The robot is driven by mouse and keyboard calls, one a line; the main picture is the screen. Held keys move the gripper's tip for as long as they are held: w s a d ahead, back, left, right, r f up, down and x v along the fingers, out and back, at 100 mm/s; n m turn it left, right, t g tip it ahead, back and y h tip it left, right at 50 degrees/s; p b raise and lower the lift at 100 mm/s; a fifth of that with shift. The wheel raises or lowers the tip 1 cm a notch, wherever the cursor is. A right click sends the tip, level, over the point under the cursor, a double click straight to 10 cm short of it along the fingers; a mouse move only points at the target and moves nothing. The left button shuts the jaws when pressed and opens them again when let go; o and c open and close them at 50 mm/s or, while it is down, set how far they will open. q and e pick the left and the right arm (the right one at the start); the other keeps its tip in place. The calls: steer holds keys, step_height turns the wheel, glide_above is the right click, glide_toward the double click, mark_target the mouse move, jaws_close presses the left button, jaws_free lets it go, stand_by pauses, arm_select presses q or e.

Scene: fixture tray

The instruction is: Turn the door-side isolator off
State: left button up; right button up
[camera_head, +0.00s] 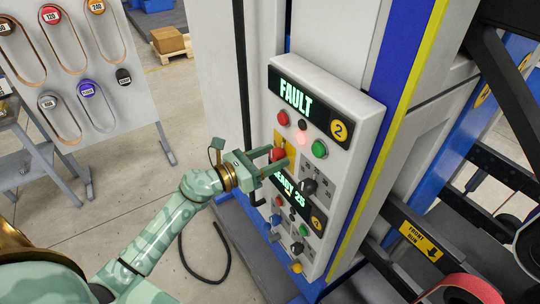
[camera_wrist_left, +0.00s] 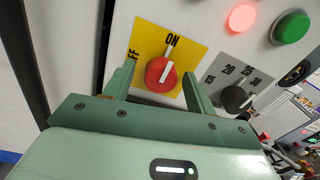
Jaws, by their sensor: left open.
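The isolator is a red rotary knob (camera_wrist_left: 160,75) on a yellow plate (camera_wrist_left: 148,40) in the left wrist view. Its white pointer line lines up with the mark under ON. The OFF label is at the plate's left and partly cut off. In the head view the knob (camera_head: 278,153) is partly hidden by my gripper. My left gripper (camera_wrist_left: 158,72) is open, with one finger on each side of the knob. I cannot tell whether either finger touches it. My left gripper (camera_head: 277,160) also shows in the head view, in front of the panel. My right gripper is not in view.
The panel (camera_head: 361,107) has a FAULT display (camera_head: 296,95), a lit red lamp (camera_head: 301,138), a green button (camera_head: 319,149) and a black dial (camera_head: 309,186). Below it, a second control section has a READY display (camera_head: 290,191). A belt rack (camera_head: 75,60) stands left.

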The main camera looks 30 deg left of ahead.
arm_select(q)
steer(key=c, duration=1)
